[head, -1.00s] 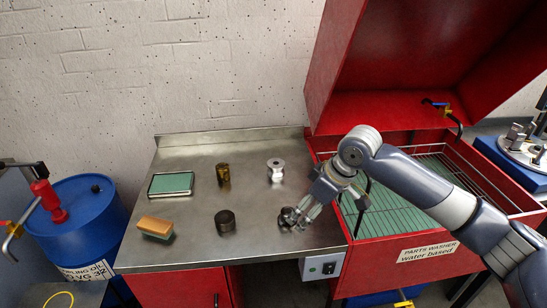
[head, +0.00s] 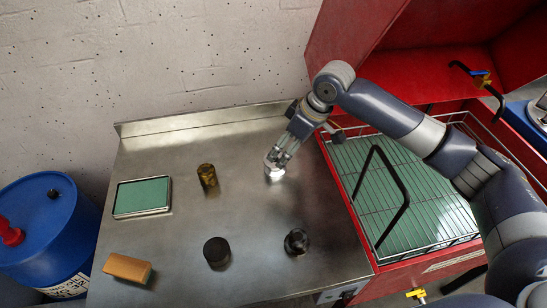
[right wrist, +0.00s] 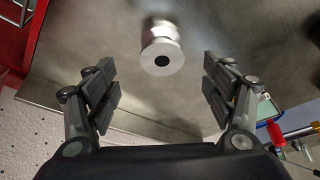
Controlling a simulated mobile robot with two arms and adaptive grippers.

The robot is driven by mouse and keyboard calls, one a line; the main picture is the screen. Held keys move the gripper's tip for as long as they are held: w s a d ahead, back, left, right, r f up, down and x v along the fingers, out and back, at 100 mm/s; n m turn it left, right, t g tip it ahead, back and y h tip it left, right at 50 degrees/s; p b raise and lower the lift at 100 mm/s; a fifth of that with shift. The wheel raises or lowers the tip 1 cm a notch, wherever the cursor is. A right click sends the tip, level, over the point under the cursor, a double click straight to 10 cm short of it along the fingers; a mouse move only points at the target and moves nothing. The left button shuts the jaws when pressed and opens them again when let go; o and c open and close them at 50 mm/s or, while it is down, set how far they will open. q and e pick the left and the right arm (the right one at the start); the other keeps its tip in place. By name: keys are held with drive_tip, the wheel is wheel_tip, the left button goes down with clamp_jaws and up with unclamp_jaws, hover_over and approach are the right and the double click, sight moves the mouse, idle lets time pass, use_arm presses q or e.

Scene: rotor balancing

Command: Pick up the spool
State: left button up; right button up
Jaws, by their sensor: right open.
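The silver spool (head: 274,174) stands on the steel bench top near its back right. In the head view my right gripper (head: 278,158) covers part of it. In the right wrist view the spool (right wrist: 161,56) shows its round flange with a dark centre hole. It sits ahead of and between the open fingers of my right gripper (right wrist: 160,85), with clear space to each side. The fingers do not visibly touch it. My left gripper is not in view.
On the bench (head: 160,265) are a brass cylinder (head: 207,177), a black cylinder (head: 216,252), a dark ring-like part (head: 296,241), a green-topped tray (head: 142,196) and an orange block (head: 127,268). The red parts washer (head: 345,215) with wire rack adjoins the bench at right.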

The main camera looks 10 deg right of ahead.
sight(275, 161)
drive_tip(key=shift+x, duration=1.05)
drive_tip(key=shift+a+f, duration=0.15)
drive_tip(key=shift+f, duration=0.25)
drive_tip(key=p+x, duration=0.1)
drive_tip(key=x, duration=0.1)
drive_tip(key=p+x, duration=0.1)
drive_tip(key=x, duration=0.1)
drive_tip(key=shift+w+a, duration=0.15)
drive_tip(key=shift+a, duration=0.1)
drive_tip(key=shift+w+a+f, duration=0.1)
drive_tip(key=shift+f, duration=0.4)
drive_tip(key=c, duration=0.8)
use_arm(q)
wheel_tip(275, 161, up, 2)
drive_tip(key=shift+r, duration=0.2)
use_arm(e)
drive_tip(key=c, duration=0.5)
